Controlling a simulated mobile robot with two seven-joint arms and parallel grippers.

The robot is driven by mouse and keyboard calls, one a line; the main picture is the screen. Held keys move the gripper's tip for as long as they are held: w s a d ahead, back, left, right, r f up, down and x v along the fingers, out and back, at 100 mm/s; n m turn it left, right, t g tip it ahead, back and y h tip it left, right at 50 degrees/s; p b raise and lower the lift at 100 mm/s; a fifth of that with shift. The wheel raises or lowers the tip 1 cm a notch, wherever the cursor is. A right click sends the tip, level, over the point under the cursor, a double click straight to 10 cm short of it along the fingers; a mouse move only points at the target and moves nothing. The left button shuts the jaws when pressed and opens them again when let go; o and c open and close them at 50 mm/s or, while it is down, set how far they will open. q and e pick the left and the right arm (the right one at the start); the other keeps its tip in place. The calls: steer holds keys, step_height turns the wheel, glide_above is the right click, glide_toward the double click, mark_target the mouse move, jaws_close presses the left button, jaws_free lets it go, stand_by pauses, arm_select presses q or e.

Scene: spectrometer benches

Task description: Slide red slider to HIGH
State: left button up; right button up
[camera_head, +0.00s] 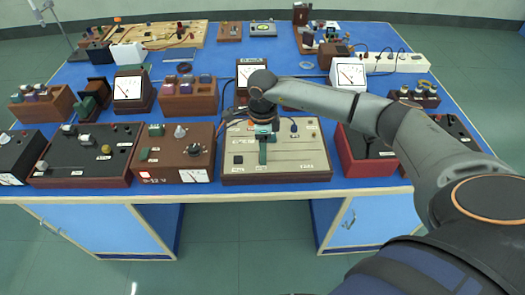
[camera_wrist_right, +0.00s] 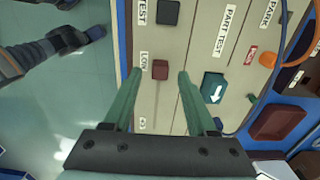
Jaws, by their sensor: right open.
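The red slider (camera_wrist_right: 160,69) shows in the right wrist view as a small dark red knob on a beige panel (camera_wrist_right: 175,112). A white LOW label (camera_wrist_right: 144,62) lies beside it. Another white label (camera_wrist_right: 142,122) farther down is too small to read. My right gripper (camera_wrist_right: 157,76) is open, with one green finger on each side of the knob; contact cannot be told. In the head view my right gripper (camera_head: 263,150) hangs over the beige panel (camera_head: 300,160) and hides the knob. My left gripper cannot be made out in either view.
A black knob (camera_wrist_right: 168,13) and a green block with a white arrow (camera_wrist_right: 213,87) are near the right gripper. A blue cable (camera_wrist_right: 285,30) crosses the panel. A brown meter box (camera_head: 172,155) and a red box (camera_head: 365,150) flank the panel.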

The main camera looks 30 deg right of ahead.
steer(key=shift+f, duration=1)
jaws_close()
stand_by(0.8)
